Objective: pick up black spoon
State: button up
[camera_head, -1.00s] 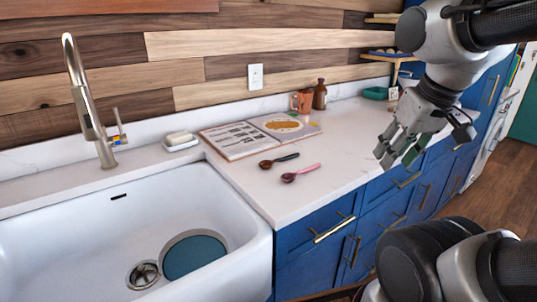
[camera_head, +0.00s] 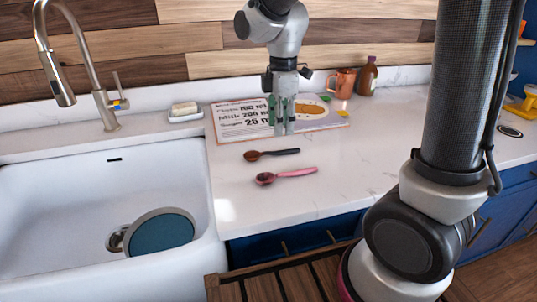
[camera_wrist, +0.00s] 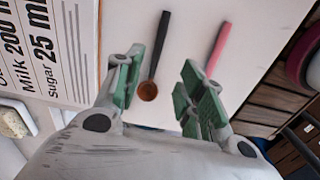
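The black spoon (camera_head: 272,154) lies on the white counter, its brown bowl to the left and its black handle to the right. In the wrist view the black spoon (camera_wrist: 158,50) shows between the green-padded fingers, further off than they are. My gripper (camera_head: 283,130) points down above the counter, in front of the recipe book in the head view. Its fingers (camera_wrist: 160,95) are spread apart with nothing between them. A pink spoon (camera_head: 288,175) lies just in front of the black one; it also shows in the wrist view (camera_wrist: 217,48), partly covered by a finger.
An open recipe book (camera_head: 243,127) lies behind the spoons. A soap dish (camera_head: 186,115) and the white sink (camera_head: 70,190) are at left. An orange mug (camera_head: 342,83) and a brown bottle (camera_head: 368,76) stand at the back. The counter right of the spoons is clear.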

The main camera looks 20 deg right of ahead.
aim_at(277, 151)
jog(key=f, duration=0.5)
jog(key=a+f, duration=0.1)
jog(key=f, duration=0.2)
jog(key=shift+w+f, duration=0.15)
jog(key=shift+w, duration=0.15)
grip_shut()
